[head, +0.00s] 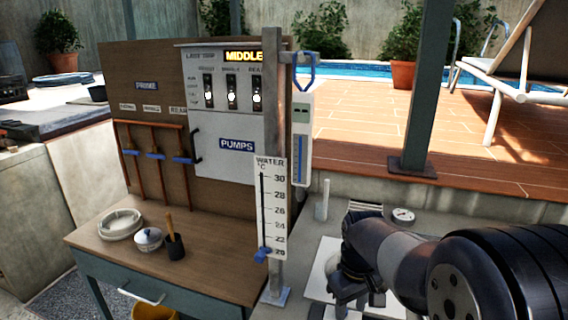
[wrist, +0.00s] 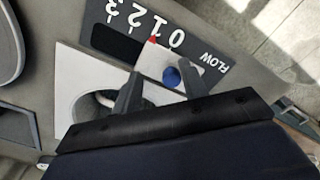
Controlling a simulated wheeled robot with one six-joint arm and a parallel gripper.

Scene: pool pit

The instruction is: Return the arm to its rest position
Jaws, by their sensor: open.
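My arm (head: 400,258) reaches in from the lower right of the head view, over a grey counter. My gripper (wrist: 158,92) shows in the wrist view with its two dark fingers apart and nothing clearly held between them. A blue knob (wrist: 171,76) on a white slider piece shows between and just beyond the fingertips. It belongs to a dark FLOW scale (wrist: 196,50) marked 0 to 3, with a red pointer near the 0–1 end. I cannot tell whether a finger touches the slider. In the head view the fingertips are mostly hidden by my arm.
A metal post (head: 272,200) with a water thermometer scale (head: 271,205) stands left of my arm. Behind it is a pump board (head: 150,85) over a wooden bench (head: 110,245). A round gauge (head: 403,215) lies on the counter behind my arm. A dark green post (head: 428,80) stands beyond.

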